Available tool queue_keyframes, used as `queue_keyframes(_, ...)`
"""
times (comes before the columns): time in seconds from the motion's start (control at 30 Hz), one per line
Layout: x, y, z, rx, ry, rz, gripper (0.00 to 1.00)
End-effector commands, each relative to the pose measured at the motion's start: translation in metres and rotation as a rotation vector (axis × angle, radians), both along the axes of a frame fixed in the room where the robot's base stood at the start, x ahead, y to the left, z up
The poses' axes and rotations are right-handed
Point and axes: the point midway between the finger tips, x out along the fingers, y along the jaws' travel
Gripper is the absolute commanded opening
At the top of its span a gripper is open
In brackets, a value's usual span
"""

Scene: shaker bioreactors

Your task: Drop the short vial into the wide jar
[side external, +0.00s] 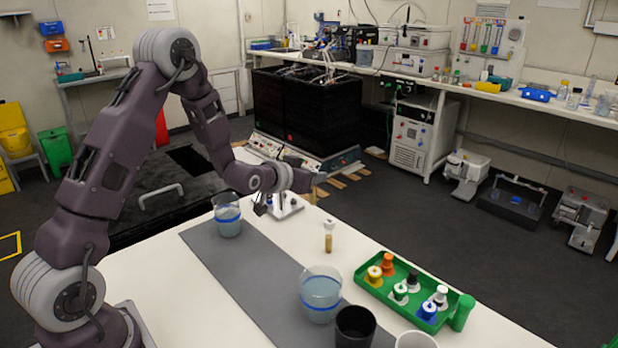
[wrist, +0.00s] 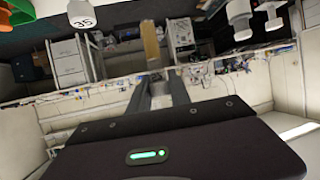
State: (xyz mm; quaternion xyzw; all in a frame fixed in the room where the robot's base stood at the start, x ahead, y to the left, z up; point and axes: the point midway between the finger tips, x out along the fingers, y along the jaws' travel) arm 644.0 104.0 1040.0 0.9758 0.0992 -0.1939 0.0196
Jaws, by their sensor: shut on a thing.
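My gripper (side external: 313,183) is above the table's far part, its fingers shut on a small tan vial (wrist: 150,45), which shows at the fingertips in the wrist view. In the side external view a small tan piece (side external: 313,196) shows just under the fingers and seems to be this vial. Of two clear jars with blue bands and bluish contents, the wider one (side external: 320,298) stands on the grey mat nearer the camera, well apart from my gripper. The narrower one (side external: 227,217) stands at the mat's far end. A white-capped amber vial (side external: 328,238) is upright beyond the mat.
A green tray (side external: 374,291) with several colored capped items is right of the wider jar. A black cup (side external: 355,328) and a white cup (side external: 416,341) stand close to that jar. The grey mat (side external: 255,262) is clear between the jars.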

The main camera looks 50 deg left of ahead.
Motion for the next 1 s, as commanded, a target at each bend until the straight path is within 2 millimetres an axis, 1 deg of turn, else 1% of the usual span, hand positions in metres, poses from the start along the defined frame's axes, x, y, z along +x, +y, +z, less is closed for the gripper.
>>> queue_keyframes(0.07,0.005,-0.019,0.008,0.002,-0.004,-0.087,0.00)
queue_keyframes(0.13,0.007,-0.045,0.015,0.003,-0.004,-0.204,0.00)
queue_keyframes(0.27,0.001,-0.097,0.026,0.003,-0.004,-0.448,0.00)
queue_keyframes(0.3,-0.004,-0.113,0.028,0.004,-0.003,-0.528,0.00)
queue_keyframes(0.37,-0.016,-0.137,0.030,0.004,-0.001,-0.658,0.00)
queue_keyframes(0.4,-0.027,-0.154,0.031,0.002,-0.001,-0.754,0.00)
queue_keyframes(0.43,-0.036,-0.166,0.031,0.002,0.000,-0.830,0.00)
queue_keyframes(0.47,-0.047,-0.176,0.030,0.002,0.001,-0.906,0.00)
queue_keyframes(0.5,-0.062,-0.188,0.027,-0.001,0.001,-1.005,0.00)
queue_keyframes(0.53,-0.074,-0.195,0.026,-0.002,0.002,-1.075,0.00)
queue_keyframes(0.6,-0.100,-0.206,0.020,-0.005,0.002,-1.221,0.00)
queue_keyframes(0.7,-0.131,-0.212,0.013,-0.005,0.001,-1.382,0.00)
queue_keyframes(0.73,-0.138,-0.213,0.011,-0.004,0.002,-1.417,0.00)
queue_keyframes(0.83,-0.153,-0.212,0.006,-0.003,0.002,-1.495,0.00)
queue_keyframes(0.93,-0.159,-0.211,-0.002,-0.005,0.002,-1.522,0.00)
queue_keyframes(1.0,-0.159,-0.211,-0.012,-0.005,0.003,-1.523,0.00)
